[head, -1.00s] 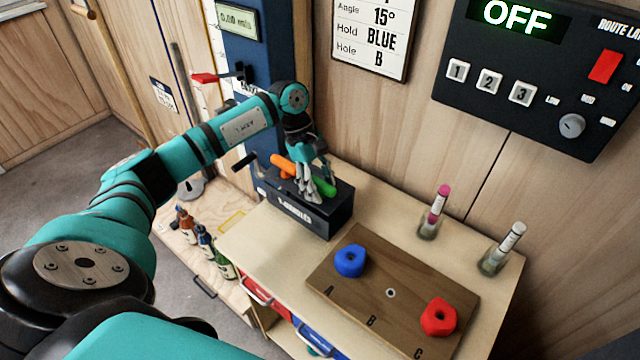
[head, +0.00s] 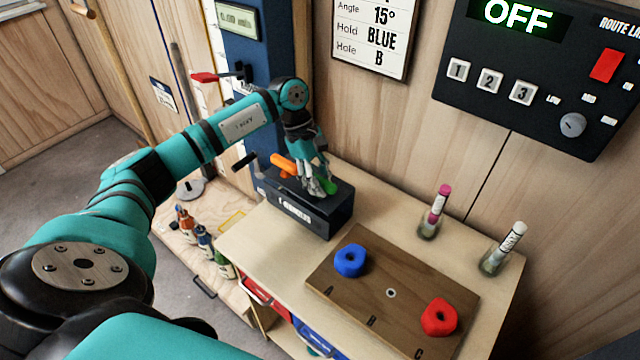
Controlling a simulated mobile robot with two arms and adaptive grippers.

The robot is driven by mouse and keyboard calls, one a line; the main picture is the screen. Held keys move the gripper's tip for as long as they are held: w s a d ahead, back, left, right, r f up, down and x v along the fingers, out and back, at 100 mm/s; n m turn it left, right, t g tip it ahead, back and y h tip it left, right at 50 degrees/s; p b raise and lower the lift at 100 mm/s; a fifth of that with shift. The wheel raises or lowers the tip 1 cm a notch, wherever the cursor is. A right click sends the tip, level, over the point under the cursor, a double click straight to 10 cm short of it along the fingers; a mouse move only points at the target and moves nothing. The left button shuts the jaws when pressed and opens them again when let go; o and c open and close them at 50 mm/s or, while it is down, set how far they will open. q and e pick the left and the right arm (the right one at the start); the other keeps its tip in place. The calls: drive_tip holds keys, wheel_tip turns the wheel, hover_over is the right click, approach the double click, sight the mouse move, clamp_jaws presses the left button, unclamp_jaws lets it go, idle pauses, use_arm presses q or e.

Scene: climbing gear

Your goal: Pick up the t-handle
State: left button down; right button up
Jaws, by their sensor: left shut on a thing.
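The black T-handle box (head: 318,222) stands at the back left of the workbench. An orange T-handle (head: 284,165) shows at its left, a black one (head: 245,161) farther left, and a green T-handle (head: 330,186) at its right. My left gripper (head: 319,187) points down at the box top and is shut on the green handle, covering part of it. The handle's lower part is hidden, and I cannot tell whether it is lifted. My right gripper is out of view.
On the workbench (head: 265,240), a wooden board (head: 365,300) marked A, B, C carries a blue hold (head: 350,260) and a red hold (head: 438,317). Two jars with a pink marker (head: 440,203) and a white marker (head: 510,238) stand at the right. Bottles (head: 203,239) stand lower left.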

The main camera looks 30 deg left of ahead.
use_arm(q)
wheel_tip(320, 180, up, 17)
drive_tip(key=b, duration=0.4)
drive_tip(key=shift+r+b, duration=0.2)
drive_tip(key=shift+b, duration=0.1)
drive_tip(key=c, duration=1.9)
unclamp_jaws()
clamp_jaws()
